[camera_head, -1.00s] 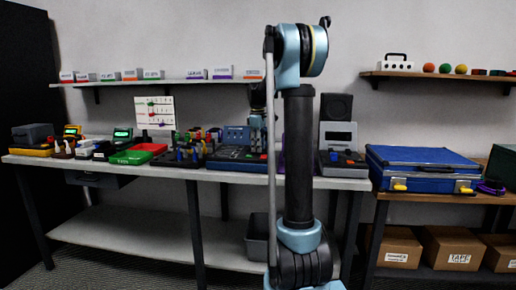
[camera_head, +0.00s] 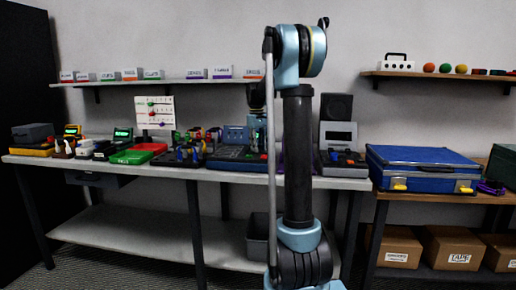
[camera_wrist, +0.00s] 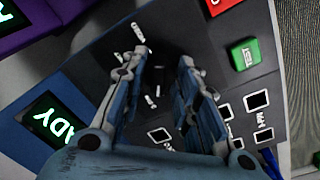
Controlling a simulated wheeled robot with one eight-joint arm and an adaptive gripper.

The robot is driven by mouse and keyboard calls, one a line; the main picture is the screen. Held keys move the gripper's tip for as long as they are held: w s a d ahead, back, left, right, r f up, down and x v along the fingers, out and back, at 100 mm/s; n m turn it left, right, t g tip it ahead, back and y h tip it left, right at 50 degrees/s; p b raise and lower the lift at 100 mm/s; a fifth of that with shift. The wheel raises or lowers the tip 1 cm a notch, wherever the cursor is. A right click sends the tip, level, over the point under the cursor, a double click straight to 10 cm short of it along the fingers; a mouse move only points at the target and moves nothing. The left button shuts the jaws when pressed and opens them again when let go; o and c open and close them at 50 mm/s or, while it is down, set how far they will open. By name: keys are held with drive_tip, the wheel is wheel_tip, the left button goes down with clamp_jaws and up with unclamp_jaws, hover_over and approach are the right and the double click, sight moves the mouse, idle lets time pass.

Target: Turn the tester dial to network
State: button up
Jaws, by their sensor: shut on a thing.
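The tester shows in the wrist view as a dark grey panel (camera_wrist: 262,88) with white labels, sockets and a green TEST button (camera_wrist: 243,54). In the head view the tester (camera_head: 230,152) stands on the bench, and my arm hides the gripper.
A purple-framed device (camera_wrist: 30,22) sits close beside the tester. On the bench (camera_head: 190,172), several other devices and a green tray (camera_head: 132,157) stand to the left. A blue case (camera_head: 420,170) lies on the table at right. A label shelf (camera_head: 180,82) runs above.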

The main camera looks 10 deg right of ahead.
drive_tip(key=m, duration=0.4)
drive_tip(key=shift+w+m, duration=0.15)
drive_tip(key=shift+m, duration=0.15)
drive_tip(key=m, duration=0.5)
drive_tip(key=shift+m, duration=0.3)
drive_tip(key=m, duration=0.5)
drive_tip(key=shift+w+g, duration=0.1)
drive_tip(key=shift+g, duration=0.2)
drive_tip(key=m, duration=0.5)
drive_tip(key=shift+d, duration=0.1)
drive_tip(key=o, duration=1.1)
drive_tip(key=shift+r, duration=0.15)
drive_tip(key=r, duration=1.1)
drive_tip(key=shift+w+r, duration=0.35)
